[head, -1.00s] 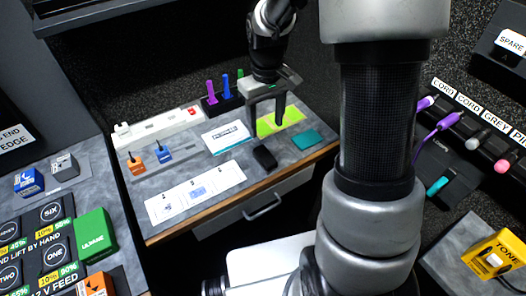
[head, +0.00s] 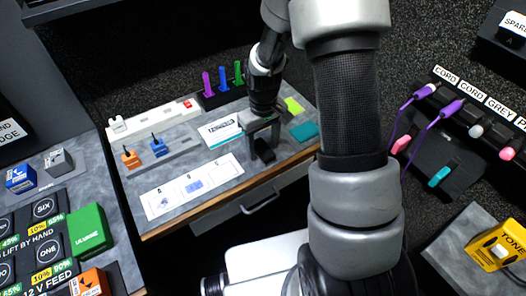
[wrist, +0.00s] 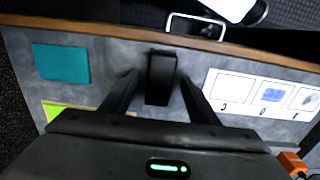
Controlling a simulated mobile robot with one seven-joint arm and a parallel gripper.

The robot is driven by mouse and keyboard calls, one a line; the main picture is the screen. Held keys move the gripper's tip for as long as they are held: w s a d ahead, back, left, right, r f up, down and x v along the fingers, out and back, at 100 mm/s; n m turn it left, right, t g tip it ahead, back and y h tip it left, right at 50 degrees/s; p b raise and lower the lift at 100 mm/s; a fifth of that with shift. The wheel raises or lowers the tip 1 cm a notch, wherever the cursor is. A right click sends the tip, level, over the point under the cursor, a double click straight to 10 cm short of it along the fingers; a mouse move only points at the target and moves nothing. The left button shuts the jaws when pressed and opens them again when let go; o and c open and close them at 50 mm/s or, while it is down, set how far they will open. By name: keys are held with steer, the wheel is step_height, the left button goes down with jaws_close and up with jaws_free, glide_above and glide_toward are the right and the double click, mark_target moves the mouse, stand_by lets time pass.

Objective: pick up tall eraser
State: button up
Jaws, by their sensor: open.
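The tall eraser looks to be the black block (head: 265,155) near the front edge of the grey desk, partly hidden by my gripper in the head view. In the wrist view the black block (wrist: 162,74) stands between my two fingers, with a gap on each side. My gripper (head: 263,146) is open and points down over the block. The wrist view shows its fingers (wrist: 160,88) spread to the left and right of the block, with no clear contact.
A teal pad (head: 304,131) and a yellow-green pad (head: 293,105) lie beside the block. A white card with squares (head: 192,187) and a small sign (head: 220,131) lie on the other side. Purple, blue and green upright pieces stand in a black holder (head: 223,96) behind.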

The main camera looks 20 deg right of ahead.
mark_target(263, 147)
steer(key=shift+c, duration=0.2)
steer(key=c, duration=1.1)
steer(key=shift+r, duration=0.1)
step_height(263, 147, up, 10)
steer(key=p, duration=0.1)
steer(key=shift+p, duration=0.35)
